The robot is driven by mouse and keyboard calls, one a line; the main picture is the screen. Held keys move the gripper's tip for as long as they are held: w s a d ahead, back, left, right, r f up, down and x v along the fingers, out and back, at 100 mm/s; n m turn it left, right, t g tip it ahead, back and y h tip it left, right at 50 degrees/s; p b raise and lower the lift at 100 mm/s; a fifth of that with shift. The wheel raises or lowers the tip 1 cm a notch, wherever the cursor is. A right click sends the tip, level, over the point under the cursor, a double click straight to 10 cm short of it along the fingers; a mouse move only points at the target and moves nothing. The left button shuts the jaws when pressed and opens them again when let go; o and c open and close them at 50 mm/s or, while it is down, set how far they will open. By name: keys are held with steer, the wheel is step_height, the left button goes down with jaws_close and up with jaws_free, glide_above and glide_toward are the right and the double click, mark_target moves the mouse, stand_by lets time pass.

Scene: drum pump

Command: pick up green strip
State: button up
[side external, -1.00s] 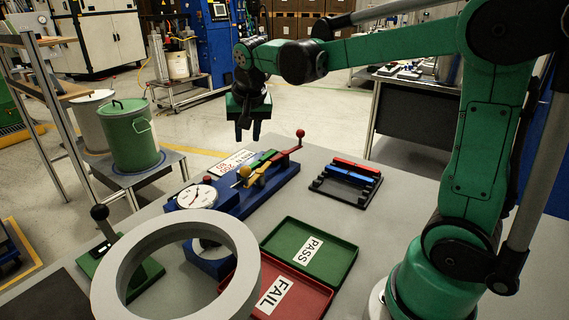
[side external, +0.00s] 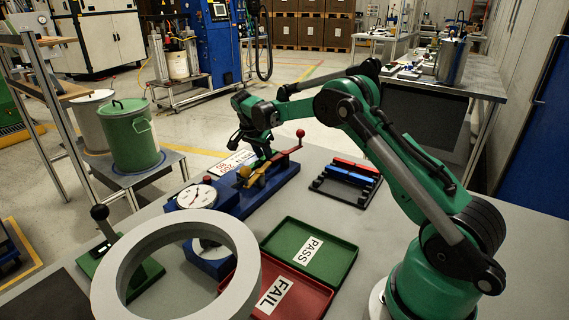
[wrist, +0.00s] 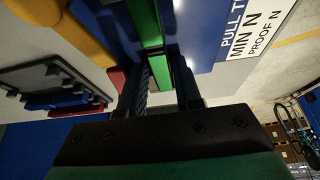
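The green strip (wrist: 146,22) runs down from the top of the wrist view, over the blue base of the tester (wrist: 205,25). My gripper (wrist: 160,75) is open, with its two dark fingers on either side of the strip's near end. I cannot tell whether either finger touches it. In the side view my gripper (side external: 258,150) is low over the blue tester (side external: 283,180), and the arm end hides most of the strip.
A yellow lever (side external: 263,172) and red-knobbed lever (side external: 290,152) lie close beside my gripper. A black rack (side external: 340,192) holds red and blue strips. A dial gauge (side external: 197,197), green PASS tray (side external: 337,268), red FAIL tray (side external: 312,298) and large grey ring (side external: 108,265) stand nearer.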

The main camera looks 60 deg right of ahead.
steer(key=shift+d+f, duration=0.15)
steer(key=shift+f, duration=0.25)
jaws_close()
steer(key=shift+r, duration=0.15)
